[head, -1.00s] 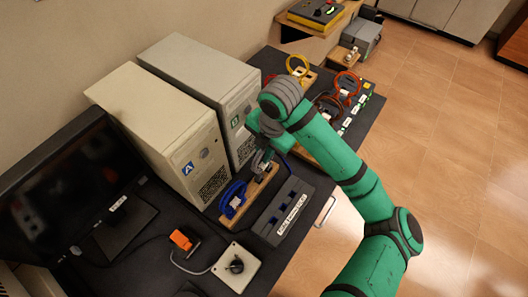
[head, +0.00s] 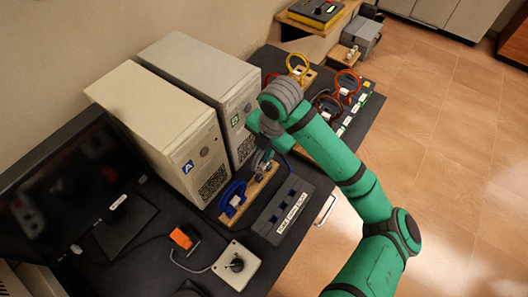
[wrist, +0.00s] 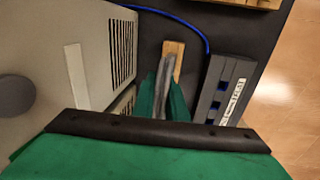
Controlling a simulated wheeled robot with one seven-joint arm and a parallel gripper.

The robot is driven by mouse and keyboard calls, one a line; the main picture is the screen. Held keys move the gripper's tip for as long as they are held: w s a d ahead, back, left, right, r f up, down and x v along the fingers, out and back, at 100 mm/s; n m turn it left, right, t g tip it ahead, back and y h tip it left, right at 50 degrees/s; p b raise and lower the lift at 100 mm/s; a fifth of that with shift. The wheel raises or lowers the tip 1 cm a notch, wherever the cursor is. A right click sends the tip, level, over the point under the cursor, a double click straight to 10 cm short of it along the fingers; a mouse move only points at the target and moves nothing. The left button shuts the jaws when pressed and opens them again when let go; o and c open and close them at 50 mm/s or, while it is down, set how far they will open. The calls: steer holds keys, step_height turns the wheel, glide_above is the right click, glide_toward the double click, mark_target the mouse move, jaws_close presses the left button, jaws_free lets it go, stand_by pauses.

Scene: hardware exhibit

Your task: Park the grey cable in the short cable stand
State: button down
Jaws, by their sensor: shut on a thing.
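My gripper (head: 262,164) points down over a short wooden stand (head: 262,187) beside the beige computers. In the wrist view its green fingers (wrist: 163,104) are shut on the grey cable (wrist: 162,92), which shows as a grey strip between them. Part of the wooden stand (wrist: 173,49) shows just beyond the fingertips. A blue cable loop (head: 231,198) sits at the near end of this stand. The fingers hide the grey cable's lower end, so I cannot tell whether it touches the stand.
A dark box with square ports (head: 284,212) lies right of the stand. Two beige computer towers (head: 160,130) stand close on the left. A blue cable (wrist: 185,22) runs behind. Yellow (head: 298,64) and red (head: 348,79) cable loops stand farther back.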

steer(key=shift+f, duration=0.3)
stand_by(0.5)
steer(key=c, duration=1)
jaws_free()
steer(key=shift+c, duration=0.2)
steer(key=shift+s+d+r, duration=0.1)
steer(key=shift+d+r, duration=0.05)
steer(key=shift+r, duration=1.1)
steer(key=shift+s+d+r, duration=0.15)
steer(key=shift+d+r, duration=0.05)
steer(key=shift+r, duration=1)
steer(key=shift+s+d+r, duration=0.1)
steer(key=shift+d+r, duration=0.05)
steer(key=shift+r, duration=1.1)
